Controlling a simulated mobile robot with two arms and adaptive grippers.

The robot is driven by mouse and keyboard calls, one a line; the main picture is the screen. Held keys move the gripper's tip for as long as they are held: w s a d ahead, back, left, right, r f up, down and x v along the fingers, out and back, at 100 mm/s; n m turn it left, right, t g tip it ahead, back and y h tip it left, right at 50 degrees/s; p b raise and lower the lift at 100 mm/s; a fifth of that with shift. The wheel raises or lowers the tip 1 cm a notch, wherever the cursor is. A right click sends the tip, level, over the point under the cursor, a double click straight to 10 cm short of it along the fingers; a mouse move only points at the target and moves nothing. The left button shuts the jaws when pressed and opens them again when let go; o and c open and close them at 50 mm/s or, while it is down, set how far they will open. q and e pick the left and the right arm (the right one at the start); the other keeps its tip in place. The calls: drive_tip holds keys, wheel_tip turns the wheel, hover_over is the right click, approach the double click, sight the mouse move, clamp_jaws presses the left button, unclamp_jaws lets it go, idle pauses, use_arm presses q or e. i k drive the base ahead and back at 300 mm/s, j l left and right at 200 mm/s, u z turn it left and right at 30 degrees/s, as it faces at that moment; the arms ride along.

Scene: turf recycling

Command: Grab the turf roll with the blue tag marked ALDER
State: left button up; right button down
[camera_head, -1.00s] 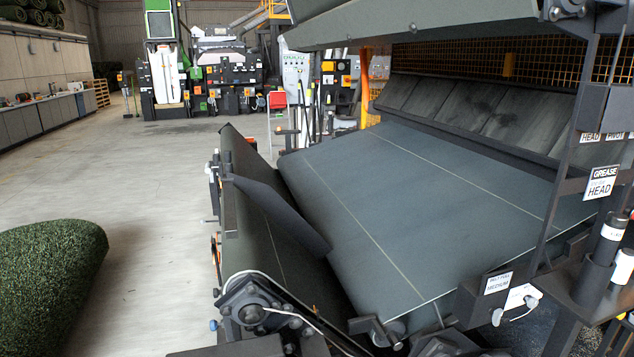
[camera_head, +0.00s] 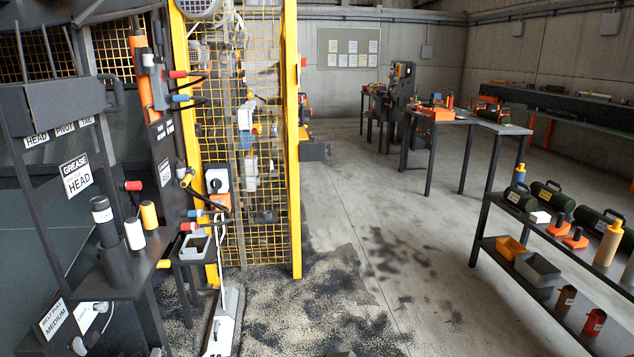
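No turf roll and no blue tag marked ALDER can be made out in the current head view. Neither of my grippers shows in the frame. Dark green cylinders with handles (camera_head: 552,196) lie on the shelf at the right and carry small labels too small to read; I cannot tell that any is turf.
A shelf rack (camera_head: 500,258) holds bottles and bins at right. Workbenches (camera_head: 437,118) stand behind. The concrete floor between is open, with dark granules scattered near the guard.

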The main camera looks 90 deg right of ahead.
sight(597, 221)
drive_tip(key=z, duration=4.45)
drive_tip(key=i+j+u, duration=0.15)
drive_tip(key=i+u, duration=0.15)
drive_tip(key=i, duration=0.15)
drive_tip(key=i+j+u, duration=0.15)
drive_tip(key=i, duration=0.85)
drive_tip(key=i+j+u, duration=0.15)
drive_tip(key=i, duration=0.9)
drive_tip(key=i+j+z, duration=0.1)
drive_tip(key=i+z, duration=0.35)
drive_tip(key=i+j+z, duration=0.25)
drive_tip(key=i+z, duration=0.25)
drive_tip(key=i+j+z, duration=0.25)
drive_tip(key=j+z, duration=0.2)
drive_tip(key=l, duration=0.1)
